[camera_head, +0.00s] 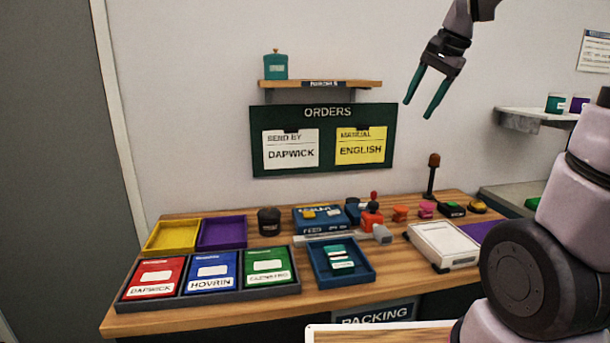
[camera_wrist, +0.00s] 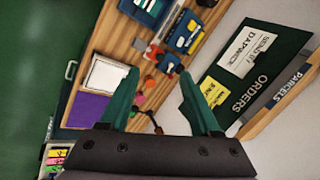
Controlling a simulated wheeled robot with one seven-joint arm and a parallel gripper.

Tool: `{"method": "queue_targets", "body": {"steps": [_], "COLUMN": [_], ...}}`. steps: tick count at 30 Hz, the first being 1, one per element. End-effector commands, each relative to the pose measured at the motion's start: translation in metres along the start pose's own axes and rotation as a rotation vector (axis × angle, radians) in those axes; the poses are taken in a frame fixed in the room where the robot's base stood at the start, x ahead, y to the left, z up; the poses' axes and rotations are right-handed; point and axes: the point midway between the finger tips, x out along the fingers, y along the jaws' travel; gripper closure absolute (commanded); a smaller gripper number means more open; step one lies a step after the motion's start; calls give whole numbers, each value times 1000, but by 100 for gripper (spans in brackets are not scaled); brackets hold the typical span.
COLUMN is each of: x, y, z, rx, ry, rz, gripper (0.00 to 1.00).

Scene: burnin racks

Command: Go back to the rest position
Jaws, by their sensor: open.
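My gripper (camera_head: 426,93) is open and empty, with two green fingers apart. In the head view it is raised at the upper right, in front of the wall and well above the packing table (camera_head: 385,297). In the wrist view my gripper (camera_wrist: 157,95) shows its fingers spread, with the table and its items below and nothing between the fingertips in its grasp. My arm comes in from the right side of the head view; its middle part is out of frame.
A dark green orders board (camera_head: 327,185) and a small shelf (camera_head: 355,84) with a teal canister (camera_head: 275,65) are on the wall left of my gripper. A grey shelf (camera_head: 530,119) is at right. The table holds red, blue and green packets, trays and a white device (camera_head: 443,245).

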Motion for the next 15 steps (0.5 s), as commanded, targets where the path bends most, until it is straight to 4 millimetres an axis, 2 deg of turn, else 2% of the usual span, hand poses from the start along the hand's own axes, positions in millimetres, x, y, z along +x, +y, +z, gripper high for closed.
{"method": "queue_targets", "body": {"steps": [1,6,12,15], "x": [-15,-44,-56,-56], "y": [11,49,89,101], "z": [16,66,108,119], "rx": [-56,-262,-460,-518], "ry": [18,89,178,206], "rz": [-24,-72,-90,-90], "gripper": [36,36,36,36]}}
